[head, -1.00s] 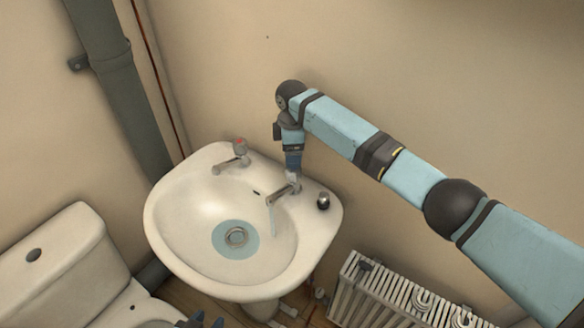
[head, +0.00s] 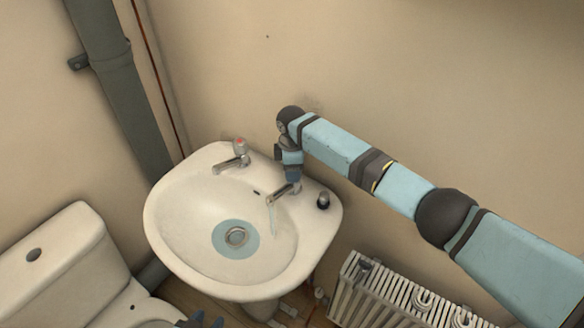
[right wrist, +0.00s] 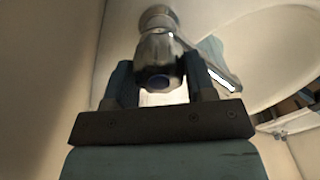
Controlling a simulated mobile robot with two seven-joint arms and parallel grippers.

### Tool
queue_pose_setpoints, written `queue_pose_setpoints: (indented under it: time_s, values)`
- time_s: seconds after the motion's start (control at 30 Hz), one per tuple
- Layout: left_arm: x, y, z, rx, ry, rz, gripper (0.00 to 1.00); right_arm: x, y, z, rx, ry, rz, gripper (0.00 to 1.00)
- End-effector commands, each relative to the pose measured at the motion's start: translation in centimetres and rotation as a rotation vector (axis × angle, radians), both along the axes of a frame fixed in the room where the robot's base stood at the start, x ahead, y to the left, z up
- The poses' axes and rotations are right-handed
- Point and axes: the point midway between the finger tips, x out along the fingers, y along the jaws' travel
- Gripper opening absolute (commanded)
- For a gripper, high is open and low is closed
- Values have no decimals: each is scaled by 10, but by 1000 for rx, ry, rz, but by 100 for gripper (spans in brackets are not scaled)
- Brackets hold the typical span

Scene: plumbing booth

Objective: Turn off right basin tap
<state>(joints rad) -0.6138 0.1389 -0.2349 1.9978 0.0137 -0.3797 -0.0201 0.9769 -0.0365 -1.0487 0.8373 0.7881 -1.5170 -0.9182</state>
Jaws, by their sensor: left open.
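The white basin (head: 175,235) has two chrome taps. The right tap (head: 284,193) sits at the basin's back right, and a thin stream of water (head: 272,222) falls from its spout. My right gripper (head: 293,184) points down at this tap's head. In the right wrist view, the tap head with a blue mark (right wrist: 160,82) sits between the two fingers of my right gripper (right wrist: 162,75); whether they press on it is unclear. My left gripper (head: 204,321) shows only as dark fingertips at the bottom edge, open and away from the basin.
The left tap (head: 235,158) with a red mark stands at the basin's back left. A small dark round object (head: 323,201) sits on the right rim. A toilet (head: 60,265) is at left, a radiator (head: 400,297) at lower right, and the wall is close behind.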

Motion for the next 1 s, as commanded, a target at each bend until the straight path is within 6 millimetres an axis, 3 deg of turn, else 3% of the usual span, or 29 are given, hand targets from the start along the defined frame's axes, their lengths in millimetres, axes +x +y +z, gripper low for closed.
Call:
queue_pose_setpoints:
  time_s: [0.47, 1.0]
  values:
    - [-1, 1, 8, 3, 5, -1, 43, -1, 1, 2, 1, 3, -101, 27]
    - [-1, 0, 50, 2, 0, -1, 43, 1, 1, 3, 1, 4, -575, 27]
